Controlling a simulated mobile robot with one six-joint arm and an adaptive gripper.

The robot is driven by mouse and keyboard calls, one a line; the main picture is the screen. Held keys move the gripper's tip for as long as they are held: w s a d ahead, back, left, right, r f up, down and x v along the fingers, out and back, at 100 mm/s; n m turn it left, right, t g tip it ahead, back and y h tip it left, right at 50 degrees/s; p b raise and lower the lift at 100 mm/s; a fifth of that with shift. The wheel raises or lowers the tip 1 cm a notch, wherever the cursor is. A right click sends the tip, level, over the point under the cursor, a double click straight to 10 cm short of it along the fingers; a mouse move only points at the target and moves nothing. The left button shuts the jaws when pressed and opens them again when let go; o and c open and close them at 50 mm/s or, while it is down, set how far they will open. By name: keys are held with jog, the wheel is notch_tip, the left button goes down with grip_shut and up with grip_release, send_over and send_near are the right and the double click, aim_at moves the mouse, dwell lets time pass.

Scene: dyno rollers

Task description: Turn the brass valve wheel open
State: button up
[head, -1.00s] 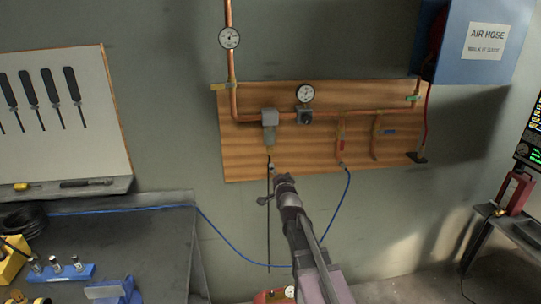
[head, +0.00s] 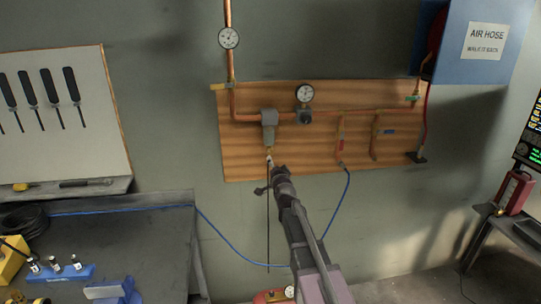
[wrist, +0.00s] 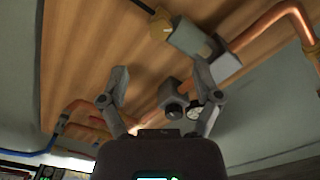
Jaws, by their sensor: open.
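A small brass-coloured fitting (wrist: 160,28) sits at the lower end of the grey filter unit (head: 269,117) on the wooden board. It is the likeliest brass valve wheel, but its wheel shape is not clear. In the head view my gripper (head: 269,163) is just below the filter and hides part of that area. In the wrist view my gripper (wrist: 159,72) has its two fingers spread apart with nothing between them. The brass fitting lies beyond the fingertips, toward the top of that view, apart from both fingers.
The wooden board (head: 235,160) carries copper pipes, a pressure gauge (head: 305,93), a dark regulator knob (head: 304,116) and red and blue valve levers. A blue hose (head: 345,195) hangs beside my arm. A dark workbench (head: 150,240) stands at left, a blue hose-reel box (head: 470,65) at upper right.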

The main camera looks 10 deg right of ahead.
aim_at(271, 153)
jog(key=w, duration=0.8)
jog(key=shift+w, duration=0.4)
grip_shut()
